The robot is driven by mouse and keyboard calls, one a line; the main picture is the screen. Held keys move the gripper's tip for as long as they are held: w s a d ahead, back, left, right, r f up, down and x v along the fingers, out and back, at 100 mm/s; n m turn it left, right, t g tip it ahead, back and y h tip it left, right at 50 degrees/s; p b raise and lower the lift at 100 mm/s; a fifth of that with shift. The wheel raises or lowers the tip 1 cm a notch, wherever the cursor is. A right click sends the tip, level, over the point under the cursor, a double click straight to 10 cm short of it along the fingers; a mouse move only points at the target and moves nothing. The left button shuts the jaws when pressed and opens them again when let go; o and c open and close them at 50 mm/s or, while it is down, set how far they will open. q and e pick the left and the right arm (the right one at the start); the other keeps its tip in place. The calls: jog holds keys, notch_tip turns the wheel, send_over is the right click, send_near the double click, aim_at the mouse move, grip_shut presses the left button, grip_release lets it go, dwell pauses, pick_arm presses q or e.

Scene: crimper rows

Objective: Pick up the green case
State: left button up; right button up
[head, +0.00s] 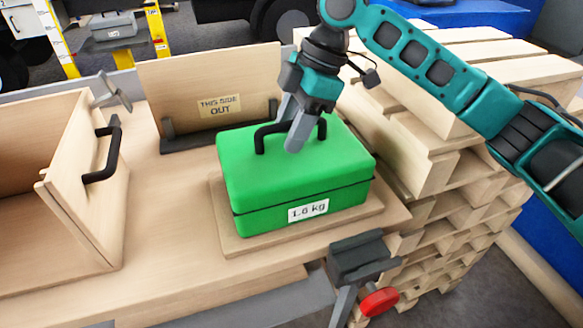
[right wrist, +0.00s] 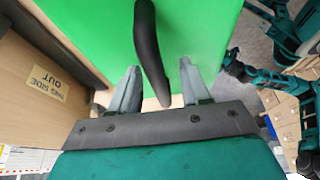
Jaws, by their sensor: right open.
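The green case (head: 290,180) lies flat on a thin wooden board (head: 228,243) on the bench. It has a white weight label on its front and a black arched handle (head: 262,137) on top. My right gripper (head: 294,135) is over the top of the case at the handle. In the right wrist view the right gripper (right wrist: 158,88) is open, with the black handle (right wrist: 148,50) between its two fingers and a gap on each side. Part of the handle is hidden by a finger in the head view. My left gripper is not seen.
An upright panel marked "THIS SIDE OUT" (head: 210,85) stands behind the case. An open wooden box (head: 90,190) with a black handle is at the left. Stacked pallets (head: 440,185) stand close on the right. A vise (head: 362,258) is at the bench's front edge.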

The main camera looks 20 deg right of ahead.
jog(key=shift+c, duration=0.3)
grip_shut()
dwell(1.0)
jog(key=shift+w+r, duration=0.1)
jog(key=shift+r, duration=0.1)
